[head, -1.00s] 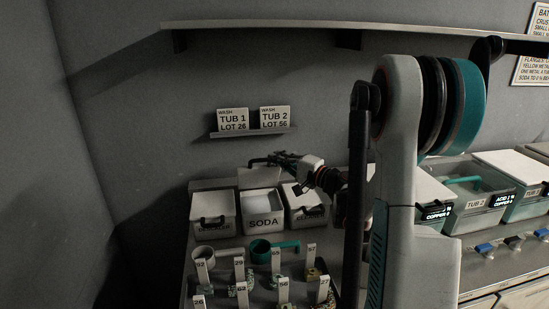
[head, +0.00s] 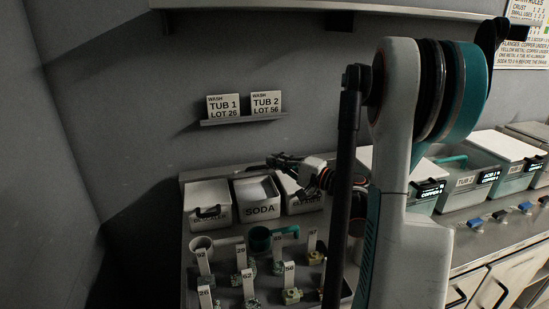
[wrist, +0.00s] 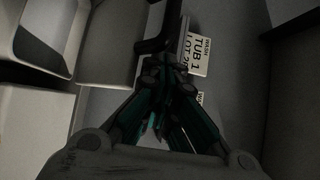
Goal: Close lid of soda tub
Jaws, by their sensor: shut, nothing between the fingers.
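The soda tub (head: 261,209) is a white bin labelled SODA, between two lidded bins. Its top looks open in the head view, with a pale interior and no handle across its front. I cannot clearly make out its lid in that view. In the wrist view a grey panel (wrist: 112,45) stands beside a white open bin (wrist: 45,35); it may be the raised lid. My gripper (head: 275,160) is above and behind the soda tub's back right, its fingers together and empty. It also shows in the wrist view (wrist: 155,125), near the panel.
White lidded bins stand left (head: 209,203) and right (head: 300,196) of the soda tub. In front are a teal-handled cup (head: 260,240) and several numbered tags with small parts. TUB 1 (head: 223,107) and TUB 2 (head: 266,104) cards sit on a wall ledge. My arm hides the middle right.

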